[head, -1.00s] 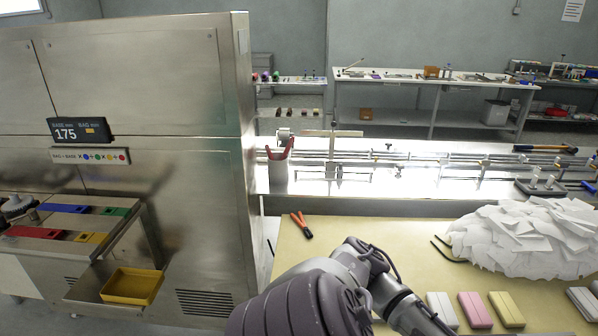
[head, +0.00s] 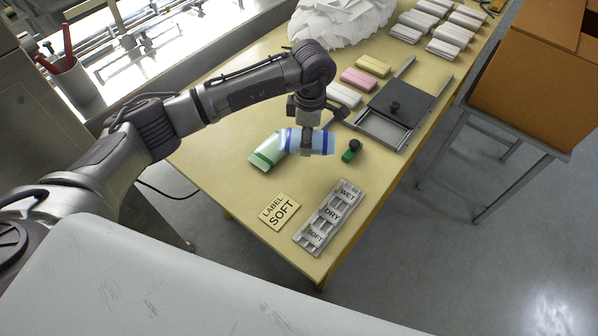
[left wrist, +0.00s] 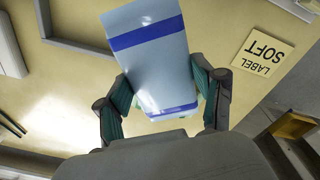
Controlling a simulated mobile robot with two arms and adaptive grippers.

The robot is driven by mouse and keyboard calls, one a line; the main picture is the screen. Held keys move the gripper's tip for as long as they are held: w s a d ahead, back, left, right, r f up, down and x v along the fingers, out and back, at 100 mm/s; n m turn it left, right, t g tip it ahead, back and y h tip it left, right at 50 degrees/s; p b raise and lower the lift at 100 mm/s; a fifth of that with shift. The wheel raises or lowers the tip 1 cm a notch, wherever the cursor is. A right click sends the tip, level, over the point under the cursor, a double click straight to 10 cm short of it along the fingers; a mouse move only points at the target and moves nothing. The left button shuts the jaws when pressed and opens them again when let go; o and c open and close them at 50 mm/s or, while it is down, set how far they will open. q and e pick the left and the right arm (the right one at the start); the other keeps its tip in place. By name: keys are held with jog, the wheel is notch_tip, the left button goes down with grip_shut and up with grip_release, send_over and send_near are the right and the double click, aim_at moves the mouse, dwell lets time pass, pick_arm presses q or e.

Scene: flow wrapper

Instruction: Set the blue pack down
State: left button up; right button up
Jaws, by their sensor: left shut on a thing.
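The blue pack (head: 322,142) is pale blue with darker blue bands. My left gripper (head: 306,138) is shut on it, above the yellow table, in the head view. In the left wrist view the pack (left wrist: 150,52) sticks out between the two fingers of the gripper (left wrist: 165,98). I cannot tell how much room is under the blue pack. My right gripper is not in view.
A LABEL SOFT card (head: 279,211) and a grey WET/DRY/SOFT rack (head: 328,218) lie in front. A small green-and-black tool (head: 351,150) and a metal tray with a dark plate (head: 385,130) lie to the right. Bare yellow table (head: 225,165) shows left of the packs.

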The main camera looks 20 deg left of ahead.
pick_arm(q)
jog(key=w+d+r+n+b, duration=0.2)
jog(key=w+d+r+n, duration=0.2)
jog(key=w+n, duration=0.45)
jog(key=n+p, duration=0.3)
jog(key=p, duration=0.1)
send_over(302, 170)
jog(key=f, duration=0.5)
jog(key=shift+w+d+f, duration=0.1)
jog(key=shift+w, duration=0.2)
jog(key=shift+s+f, duration=0.25)
jog(key=shift+s, duration=0.05)
jog(key=shift+s+f, duration=0.1)
jog(key=shift+f, duration=0.05)
notch_tip(302, 170, down, 3)
jog(key=shift+f+p, duration=0.1)
jog(key=shift+p, duration=0.45)
jog(key=shift+f, duration=0.35)
jog(key=shift+f, duration=0.1)
